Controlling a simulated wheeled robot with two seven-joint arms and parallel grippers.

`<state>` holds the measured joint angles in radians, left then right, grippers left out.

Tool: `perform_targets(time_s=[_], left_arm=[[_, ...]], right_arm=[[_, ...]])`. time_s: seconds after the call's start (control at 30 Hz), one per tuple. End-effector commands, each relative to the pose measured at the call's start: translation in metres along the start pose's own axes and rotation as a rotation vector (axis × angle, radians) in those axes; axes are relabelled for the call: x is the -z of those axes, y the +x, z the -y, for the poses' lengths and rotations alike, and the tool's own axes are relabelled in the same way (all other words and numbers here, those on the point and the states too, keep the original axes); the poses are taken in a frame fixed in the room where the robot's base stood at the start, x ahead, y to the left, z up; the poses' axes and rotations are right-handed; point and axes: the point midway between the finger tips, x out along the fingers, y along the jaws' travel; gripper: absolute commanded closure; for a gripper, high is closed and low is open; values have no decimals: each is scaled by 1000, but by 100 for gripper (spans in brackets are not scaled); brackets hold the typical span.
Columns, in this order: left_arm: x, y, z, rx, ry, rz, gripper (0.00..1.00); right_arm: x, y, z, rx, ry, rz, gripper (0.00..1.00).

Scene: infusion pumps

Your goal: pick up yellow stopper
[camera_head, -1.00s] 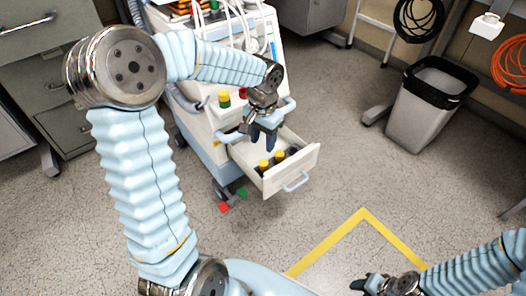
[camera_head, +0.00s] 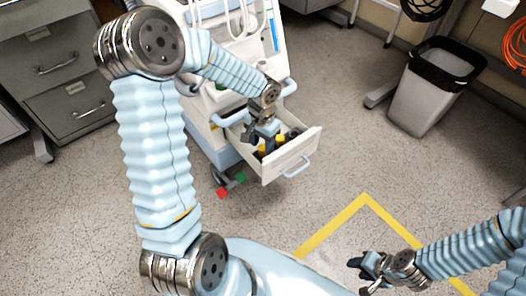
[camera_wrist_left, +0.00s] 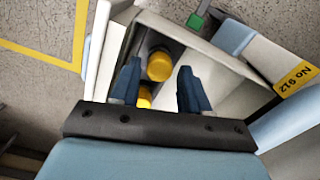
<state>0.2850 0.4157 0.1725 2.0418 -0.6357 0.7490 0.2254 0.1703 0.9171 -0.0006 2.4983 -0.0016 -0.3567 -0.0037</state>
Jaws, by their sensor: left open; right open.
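Two yellow stoppers sit on dark bottles in the open white drawer. One stopper (camera_head: 281,140) and the other (camera_head: 263,150) show in the head view, partly covered by my gripper. My left gripper (camera_head: 261,139) is open and points down at the drawer, with nothing held. I cannot tell whether its fingers touch a stopper. My right gripper (camera_head: 361,275) is open and empty above the floor.
The drawer (camera_head: 292,160) juts from a white and blue medical cart (camera_head: 207,118); its walls stand close around my left gripper. A black-lined bin (camera_head: 425,100) is at the right, and grey cabinets (camera_head: 52,60) stand at the left. Floor in front is free.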

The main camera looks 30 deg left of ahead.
Motion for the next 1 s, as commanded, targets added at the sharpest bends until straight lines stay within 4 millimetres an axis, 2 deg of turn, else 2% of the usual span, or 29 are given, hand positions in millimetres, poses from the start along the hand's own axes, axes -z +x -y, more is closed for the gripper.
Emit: perform_targets(time_s=[0.03, 0.1, 0.33, 0.63, 1.0], left_arm=[[0, 11, 0, -1, -1, 3, 54], [0, 19, 0, -1, 0, 2, 54], [0, 21, 0, 0, -1, 0, 54], [0, 20, 0, 0, -1, 0, 100], [1, 16, 0, 1, 0, -1, 100]], right_arm=[[0, 4, -1, 1, 0, 0, 57], [0, 5, -1, 1, 0, 1, 57], [0, 4, -1, 1, 0, 1, 57], [0, 4, -1, 1, 0, 1, 57], [0, 3, -1, 1, 0, 1, 57]])
